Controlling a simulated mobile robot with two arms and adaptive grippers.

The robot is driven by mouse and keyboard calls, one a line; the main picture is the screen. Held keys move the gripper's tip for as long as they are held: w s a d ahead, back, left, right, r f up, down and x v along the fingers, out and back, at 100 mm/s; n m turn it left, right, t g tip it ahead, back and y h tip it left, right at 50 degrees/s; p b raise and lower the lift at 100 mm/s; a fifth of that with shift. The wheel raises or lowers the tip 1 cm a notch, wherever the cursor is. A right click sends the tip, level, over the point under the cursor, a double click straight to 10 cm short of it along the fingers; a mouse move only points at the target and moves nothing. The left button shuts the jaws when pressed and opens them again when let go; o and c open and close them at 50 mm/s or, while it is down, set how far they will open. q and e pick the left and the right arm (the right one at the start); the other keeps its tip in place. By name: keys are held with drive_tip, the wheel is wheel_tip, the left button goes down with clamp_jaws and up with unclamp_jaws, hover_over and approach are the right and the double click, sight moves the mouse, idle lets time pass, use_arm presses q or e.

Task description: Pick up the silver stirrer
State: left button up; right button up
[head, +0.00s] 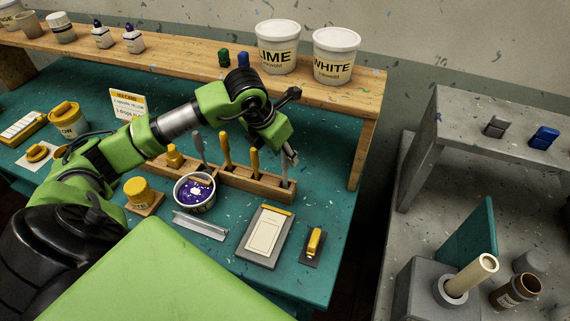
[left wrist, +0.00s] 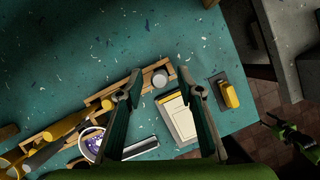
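The silver stirrer (head: 285,173) stands upright in the right end of the wooden rack (head: 237,184), its upper part partly hidden by my gripper. In the left wrist view its round grey top (left wrist: 160,77) shows in the rack, between and beyond my fingertips. My left gripper (head: 291,157) is just above the stirrer, pointing down. In the left wrist view its two fingers are wide apart (left wrist: 163,92) and hold nothing. I cannot tell whether a finger touches the stirrer. A green and black arm part, likely my right arm, shows at the lower right of the left wrist view.
Yellow-handled tools (head: 226,150) and a grey-handled tool (head: 197,146) stand left in the rack. In front are a purple paint tub (head: 194,193), a metal channel (head: 199,225) and a framed card (head: 265,233). A wooden shelf (head: 190,60) with white tubs runs behind.

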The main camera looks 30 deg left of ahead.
use_arm(q)
drive_tip(key=shift+x, duration=0.95)
clamp_jaws()
drive_tip(key=shift+r, duration=0.15)
